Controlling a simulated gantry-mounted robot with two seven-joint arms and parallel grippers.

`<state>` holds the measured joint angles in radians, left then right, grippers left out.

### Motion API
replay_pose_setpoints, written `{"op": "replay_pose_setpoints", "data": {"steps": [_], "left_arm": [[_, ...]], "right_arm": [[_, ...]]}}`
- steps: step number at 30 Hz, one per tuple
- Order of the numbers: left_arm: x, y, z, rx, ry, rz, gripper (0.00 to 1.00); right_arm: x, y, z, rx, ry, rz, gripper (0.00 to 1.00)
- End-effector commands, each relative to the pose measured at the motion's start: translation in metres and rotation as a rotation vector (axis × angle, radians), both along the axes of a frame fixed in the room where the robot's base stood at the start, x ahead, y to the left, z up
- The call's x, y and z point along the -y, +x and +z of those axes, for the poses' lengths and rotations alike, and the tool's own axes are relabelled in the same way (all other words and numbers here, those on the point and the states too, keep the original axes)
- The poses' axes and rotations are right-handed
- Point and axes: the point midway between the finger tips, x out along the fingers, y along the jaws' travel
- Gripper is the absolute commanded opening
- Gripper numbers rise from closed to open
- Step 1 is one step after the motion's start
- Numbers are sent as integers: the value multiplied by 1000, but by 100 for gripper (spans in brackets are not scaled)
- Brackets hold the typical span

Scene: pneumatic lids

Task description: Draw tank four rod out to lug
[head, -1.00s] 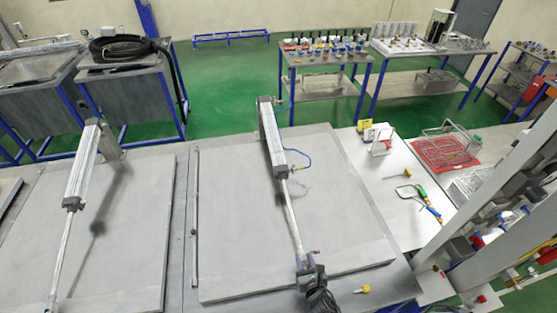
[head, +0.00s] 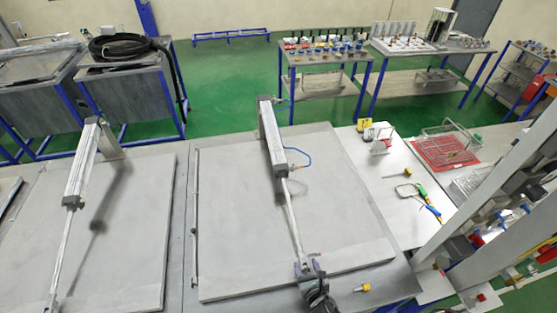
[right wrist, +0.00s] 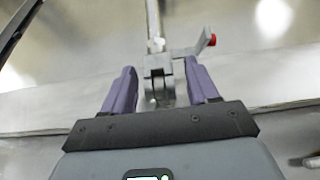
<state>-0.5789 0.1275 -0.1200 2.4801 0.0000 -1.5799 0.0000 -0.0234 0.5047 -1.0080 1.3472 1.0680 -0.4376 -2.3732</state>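A pneumatic cylinder (head: 272,135) stands over the middle grey lid (head: 235,215); I take it as tank four's. Its thin steel rod (head: 291,218) slants down to the lid's front edge. My right gripper (head: 304,266) is at the rod's lower end. In the right wrist view, its two purple fingers (right wrist: 160,82) stand either side of the metal fork (right wrist: 158,68) at the rod end. The fingers look spread, with a narrow gap at the left of the fork. A red-tipped pin (right wrist: 210,41) sticks out right of the fork. I cannot make out the lug. My left gripper is out of view.
A second lid with its own cylinder (head: 83,165) lies at the left. A yellow-capped item (head: 364,288) lies right of my gripper. The white side table (head: 400,215) holds hand tools and a red tray (head: 443,151). The lid around the rod is clear.

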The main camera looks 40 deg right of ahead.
Motion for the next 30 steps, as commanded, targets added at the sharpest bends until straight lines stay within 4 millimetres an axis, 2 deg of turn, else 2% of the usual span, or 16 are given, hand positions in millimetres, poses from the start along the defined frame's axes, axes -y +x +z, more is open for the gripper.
{"op": "replay_pose_setpoints", "data": {"steps": [11, 30], "left_arm": [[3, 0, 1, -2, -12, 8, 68], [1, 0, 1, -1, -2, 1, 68]], "right_arm": [[-1, 2, 7, 15, 3, -3, 60], [-19, -38, 26, 17, 4, -1, 60]]}}
